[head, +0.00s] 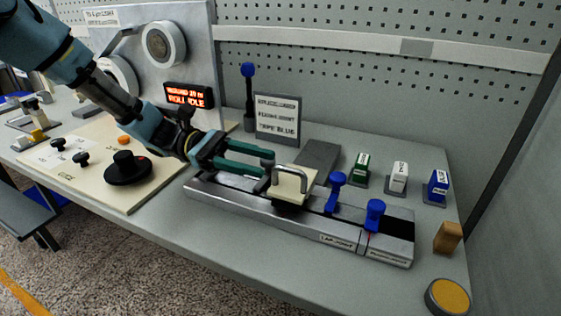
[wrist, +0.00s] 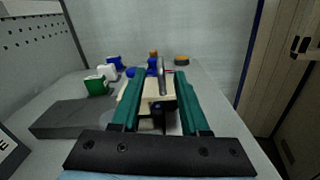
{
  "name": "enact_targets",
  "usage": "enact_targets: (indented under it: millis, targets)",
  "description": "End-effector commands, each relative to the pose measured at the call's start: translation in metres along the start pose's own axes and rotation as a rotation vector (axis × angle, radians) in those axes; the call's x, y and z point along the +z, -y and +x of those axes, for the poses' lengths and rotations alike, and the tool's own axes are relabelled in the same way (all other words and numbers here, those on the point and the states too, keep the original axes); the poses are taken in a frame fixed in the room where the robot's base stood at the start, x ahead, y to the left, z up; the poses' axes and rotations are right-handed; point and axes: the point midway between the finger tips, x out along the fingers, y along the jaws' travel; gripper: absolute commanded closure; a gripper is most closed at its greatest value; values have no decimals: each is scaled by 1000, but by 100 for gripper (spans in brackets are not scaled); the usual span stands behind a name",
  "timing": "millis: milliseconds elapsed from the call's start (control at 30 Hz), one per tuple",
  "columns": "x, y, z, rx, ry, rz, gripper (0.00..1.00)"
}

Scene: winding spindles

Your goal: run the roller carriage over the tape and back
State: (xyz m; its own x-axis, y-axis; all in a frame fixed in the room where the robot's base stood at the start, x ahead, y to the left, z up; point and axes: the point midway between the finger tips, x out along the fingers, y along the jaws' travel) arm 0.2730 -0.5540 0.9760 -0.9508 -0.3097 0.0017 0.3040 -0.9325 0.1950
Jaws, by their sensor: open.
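The roller carriage (head: 291,184) is a cream block with a grey bar handle (head: 292,174), sitting on the long grey rail fixture (head: 268,212). My gripper (head: 269,164) is open, its teal fingers reaching toward the carriage from the left. In the wrist view the handle (wrist: 162,76) and cream block (wrist: 158,95) appear between the two spread fingers; I cannot tell whether either finger touches them. Two blue knobs (head: 336,191) (head: 375,214) stand on the fixture right of the carriage. I cannot make out the tape under or beside the carriage.
A sign (head: 278,119) reading "TAPE BLUE" stands behind the fixture. Green (head: 361,166), white (head: 398,177) and blue (head: 437,186) dispensers stand at the back right. A wooden block (head: 448,237) and yellow-topped disc (head: 448,296) are at the right. A cream panel with a black knob (head: 128,166) lies left.

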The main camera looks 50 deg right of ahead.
Motion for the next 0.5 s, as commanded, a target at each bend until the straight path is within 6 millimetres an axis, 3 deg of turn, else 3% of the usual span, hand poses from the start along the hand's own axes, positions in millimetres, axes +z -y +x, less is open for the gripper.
enact_targets:
  millis: [200,500]
  targets:
    - [2,0,37,-2,0,0,55]
    - [0,0,54,0,-1,1,55]
